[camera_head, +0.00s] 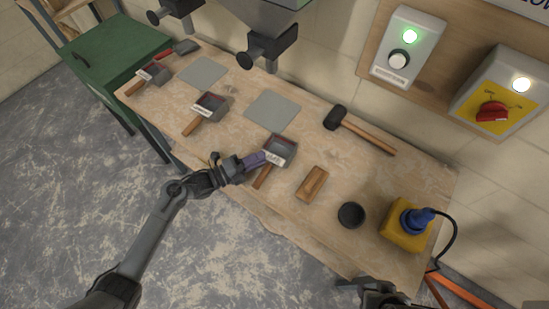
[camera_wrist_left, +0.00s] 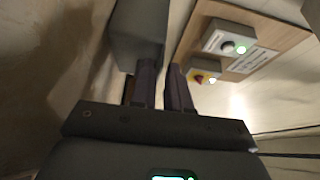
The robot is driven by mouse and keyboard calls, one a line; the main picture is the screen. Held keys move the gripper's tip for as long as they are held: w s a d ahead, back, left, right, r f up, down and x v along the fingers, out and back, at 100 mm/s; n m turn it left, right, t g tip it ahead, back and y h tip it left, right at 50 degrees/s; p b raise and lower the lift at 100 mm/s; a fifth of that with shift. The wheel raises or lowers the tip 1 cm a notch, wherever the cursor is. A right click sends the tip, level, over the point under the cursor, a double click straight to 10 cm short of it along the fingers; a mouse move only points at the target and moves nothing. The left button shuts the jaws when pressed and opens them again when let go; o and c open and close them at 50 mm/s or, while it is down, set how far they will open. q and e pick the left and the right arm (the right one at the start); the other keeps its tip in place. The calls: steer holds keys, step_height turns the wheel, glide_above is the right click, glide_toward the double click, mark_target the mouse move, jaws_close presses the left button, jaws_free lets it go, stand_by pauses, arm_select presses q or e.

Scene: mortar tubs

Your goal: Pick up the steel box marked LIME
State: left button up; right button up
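Three grey steel boxes with wooden handles and white labels lie along the bench: one at far left (camera_head: 152,72), one in the middle (camera_head: 211,104) and one at right (camera_head: 281,149). The label print is too small to read, so I cannot tell which is marked LIME. My left gripper (camera_head: 262,158) is at the left side of the right box, its fingertips overlapping its edge in the head view. In the left wrist view a grey box (camera_wrist_left: 140,35) rises beyond the left finger; the fingers (camera_wrist_left: 163,85) stand slightly apart, nothing visible between them. My right gripper (camera_head: 372,290) shows partly at the bottom edge.
The wooden bench (camera_head: 320,235) also holds two grey plates (camera_head: 203,72) (camera_head: 270,110), a mallet (camera_head: 360,130), a wooden block (camera_head: 312,183), a dark round cup (camera_head: 351,214) and a yellow box with a blue plug (camera_head: 405,232). Switch boxes (camera_head: 408,45) (camera_head: 495,95) hang behind.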

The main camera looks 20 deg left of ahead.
arm_select(q)
steer(key=shift+w+d, duration=0.15)
steer(key=shift+d, duration=0.05)
jaws_close()
steer(key=shift+r, duration=0.15)
